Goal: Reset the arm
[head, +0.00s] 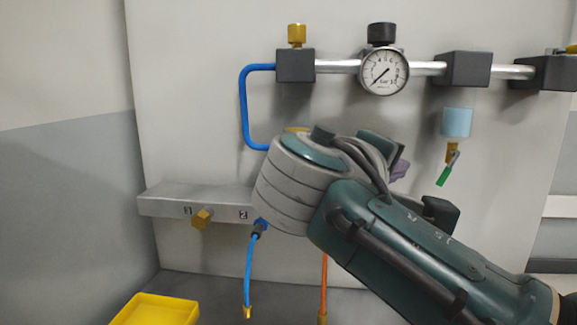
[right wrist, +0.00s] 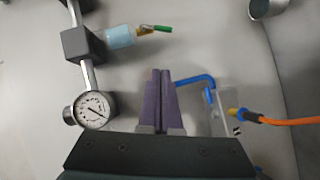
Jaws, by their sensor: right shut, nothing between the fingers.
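My right arm (head: 390,245) comes in from the lower right in the head view, its wrist in front of the panel below the gauge. My right gripper (right wrist: 161,75) shows in the right wrist view with its purple fingers shut together and nothing between them. In the head view only a bit of purple finger (head: 400,169) shows behind the wrist; the rest is hidden. My left gripper is in neither view.
A gauge (head: 384,72) sits on a pipe run above the arm. A light-blue cylinder with a green-handled valve (head: 445,172) hangs right of the wrist. A ledge (head: 165,206), blue hose (head: 249,275), orange hose (head: 324,280) and yellow tray (head: 135,301) are near.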

